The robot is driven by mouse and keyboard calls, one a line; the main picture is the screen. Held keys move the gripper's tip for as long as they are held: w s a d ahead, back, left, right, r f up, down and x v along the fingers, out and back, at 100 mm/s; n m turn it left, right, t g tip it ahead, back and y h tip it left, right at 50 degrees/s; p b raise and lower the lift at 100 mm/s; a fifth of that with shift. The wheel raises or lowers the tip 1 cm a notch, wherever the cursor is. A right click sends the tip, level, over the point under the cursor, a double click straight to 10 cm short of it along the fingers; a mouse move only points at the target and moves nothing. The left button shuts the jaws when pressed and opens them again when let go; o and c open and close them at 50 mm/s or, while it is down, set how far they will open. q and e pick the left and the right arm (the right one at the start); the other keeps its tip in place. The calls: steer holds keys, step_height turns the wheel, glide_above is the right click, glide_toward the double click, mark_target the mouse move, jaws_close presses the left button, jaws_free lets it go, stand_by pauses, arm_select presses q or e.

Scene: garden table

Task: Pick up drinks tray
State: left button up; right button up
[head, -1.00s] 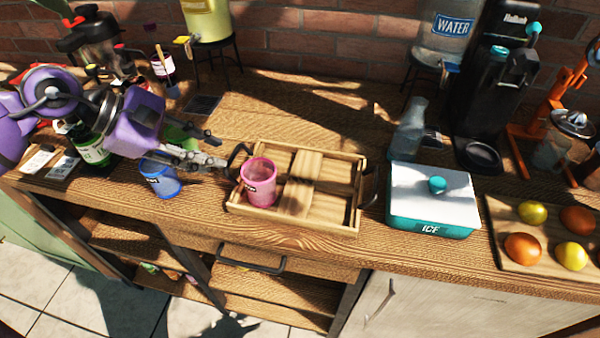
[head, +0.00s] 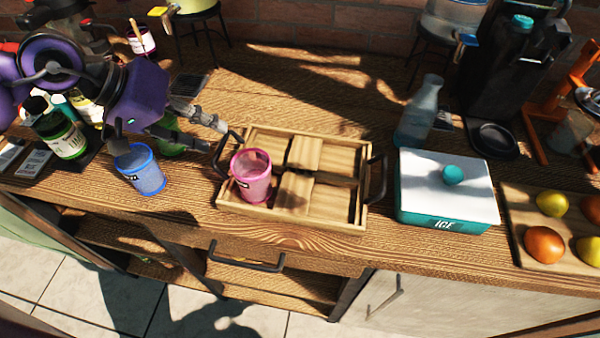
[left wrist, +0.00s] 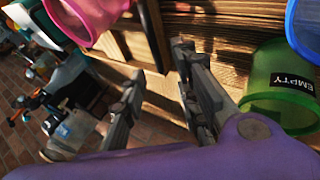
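The drinks tray (head: 290,215) is a wooden tray with dividers and a black handle at each end. It lies flat on the wooden counter. A pink cup (head: 252,178) stands in its front left compartment; the other compartments look empty. My left gripper (head: 217,136) is at the tray's left handle (head: 222,160), fingers apart. In the left wrist view, the dark handle (left wrist: 153,32) reaches between the open fingertips of the left gripper (left wrist: 160,60); contact cannot be told. The pink cup also shows there (left wrist: 95,12). My right gripper is not in view.
A blue cup (head: 141,172) and a green cup (head: 170,140), marked EMPTY in the wrist view (left wrist: 280,90), stand left of the tray. The ice box (head: 445,190) and a glass bottle (head: 416,115) stand to the right. Counter behind the tray is mostly clear.

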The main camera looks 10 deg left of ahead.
mark_target(226, 136)
arm_select(q)
steer(key=x, duration=0.4)
steer(key=shift+s+d+r+b, duration=0.1)
steer(key=shift+s+d+b, duration=0.15)
steer(key=shift+b, duration=0.1)
steer(key=shift+w+d+f, duration=0.2)
steer(key=shift+w+f, duration=0.05)
steer(key=shift+f, duration=0.25)
jaws_close()
steer(key=shift+r, duration=0.1)
